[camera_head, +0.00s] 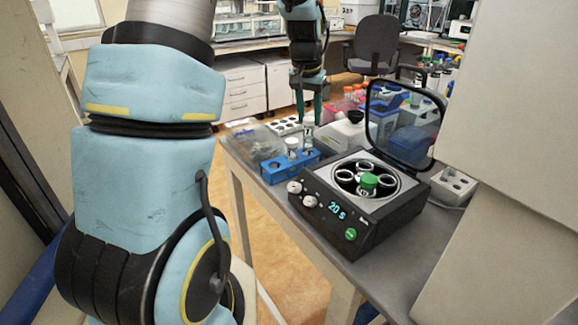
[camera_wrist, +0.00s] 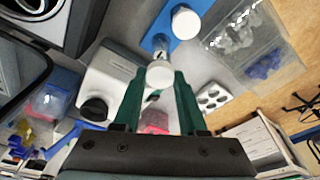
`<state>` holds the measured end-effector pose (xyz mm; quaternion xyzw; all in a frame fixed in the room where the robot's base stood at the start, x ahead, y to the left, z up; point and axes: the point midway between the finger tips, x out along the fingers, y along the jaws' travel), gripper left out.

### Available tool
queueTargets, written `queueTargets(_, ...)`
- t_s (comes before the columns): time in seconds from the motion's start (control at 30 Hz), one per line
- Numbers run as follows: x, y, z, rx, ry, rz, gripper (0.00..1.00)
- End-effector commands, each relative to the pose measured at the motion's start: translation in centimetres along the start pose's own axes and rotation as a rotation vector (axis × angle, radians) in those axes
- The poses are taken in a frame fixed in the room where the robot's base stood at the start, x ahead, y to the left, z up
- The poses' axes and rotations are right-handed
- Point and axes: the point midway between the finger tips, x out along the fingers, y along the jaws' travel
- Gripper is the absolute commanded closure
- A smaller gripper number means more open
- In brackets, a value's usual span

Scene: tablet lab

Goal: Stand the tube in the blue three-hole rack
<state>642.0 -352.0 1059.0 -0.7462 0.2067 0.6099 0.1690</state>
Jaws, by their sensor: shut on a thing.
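The blue three-hole rack (camera_head: 283,172) stands on the bench left of the centrifuge; it also shows in the wrist view (camera_wrist: 160,38). My gripper (camera_head: 308,120) points down above the rack's far right end and is shut on a white-capped tube (camera_head: 308,130). The wrist view shows this tube's cap (camera_wrist: 160,74) between the teal fingertips (camera_wrist: 158,84). The held tube looks upright at the rack; I cannot tell if its lower end is in a hole. A second white-capped tube (camera_head: 291,147) stands in the rack; its cap shows in the wrist view (camera_wrist: 185,21).
A black centrifuge (camera_head: 330,215) with its lid (camera_head: 405,125) open stands right of the rack, a green-capped tube (camera_head: 368,182) in its rotor. A clear tray (camera_head: 257,147) lies left of the rack. A white device (camera_head: 340,133) and a white holed block (camera_head: 284,126) stand behind.

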Motion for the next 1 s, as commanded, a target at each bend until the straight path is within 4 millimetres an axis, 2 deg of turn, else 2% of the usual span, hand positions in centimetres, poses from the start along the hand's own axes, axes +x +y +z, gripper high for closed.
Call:
queueTargets(0.47,0.2,0.0,0.0,0.0,0.0,0.0,0.94)
queueTargets(1.0,1.6,0.0,0.3,0.0,-0.001,0.0,0.94)
